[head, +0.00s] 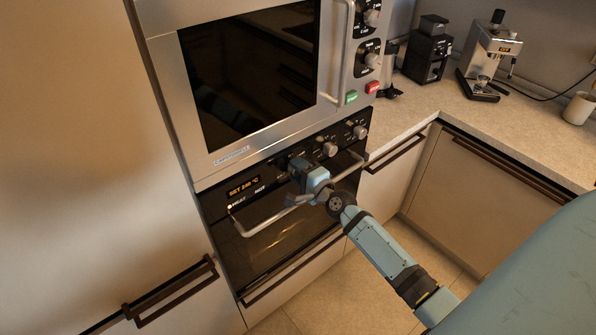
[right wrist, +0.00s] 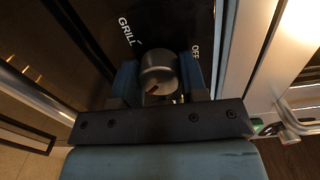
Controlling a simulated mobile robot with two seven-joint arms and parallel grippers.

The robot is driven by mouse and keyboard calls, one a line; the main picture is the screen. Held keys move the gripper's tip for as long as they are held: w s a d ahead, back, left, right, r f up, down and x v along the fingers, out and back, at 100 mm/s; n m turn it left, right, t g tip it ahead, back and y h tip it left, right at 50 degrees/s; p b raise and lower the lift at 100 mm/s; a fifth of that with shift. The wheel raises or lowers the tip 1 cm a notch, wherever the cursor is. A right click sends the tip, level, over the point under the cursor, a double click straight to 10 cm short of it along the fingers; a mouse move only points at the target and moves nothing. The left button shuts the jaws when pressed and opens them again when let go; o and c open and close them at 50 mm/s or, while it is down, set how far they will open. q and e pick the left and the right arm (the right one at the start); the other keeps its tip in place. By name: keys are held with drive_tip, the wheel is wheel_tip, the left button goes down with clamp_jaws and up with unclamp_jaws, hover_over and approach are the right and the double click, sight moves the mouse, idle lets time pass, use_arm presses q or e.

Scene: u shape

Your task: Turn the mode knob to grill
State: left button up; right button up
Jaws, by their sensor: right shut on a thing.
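The mode knob (right wrist: 158,72) is a round grey metal knob on the black oven panel (right wrist: 88,22). The label GRILL (right wrist: 129,31) is at its upper left and the label OFF (right wrist: 195,52) at its right in the right wrist view. My right gripper (right wrist: 160,80) is shut on the knob, with one blue finger on each side. In the head view my right gripper (head: 297,168) is at the oven's control panel (head: 266,180) and hides this knob. Which label the knob points to is not clear. My left gripper is not in view.
Two other knobs (head: 330,149) (head: 360,132) sit to the right on the panel. The oven's bar handle (head: 258,227) runs just below my gripper. A microwave (head: 250,75) is above. A counter (head: 470,110) with a coffee machine (head: 490,58) and grinder (head: 426,52) is at the right.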

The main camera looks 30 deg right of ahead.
drive_tip(key=m, duration=0.4)
drive_tip(key=shift+m, duration=0.3)
drive_tip(key=m, duration=0.4)
drive_tip(key=shift+r+m, duration=0.1)
drive_tip(key=shift+m, duration=0.2)
drive_tip(key=m+p, duration=0.1)
drive_tip(key=m, duration=0.3)
drive_tip(key=shift+m+p, duration=0.3)
drive_tip(key=shift+p, duration=0.05)
drive_tip(key=m+p, duration=0.1)
drive_tip(key=m, duration=0.3)
drive_tip(key=shift+m+t+p, duration=0.3)
drive_tip(key=shift+m+p, duration=0.1)
drive_tip(key=shift+m, duration=0.9)
drive_tip(key=o, duration=0.9)
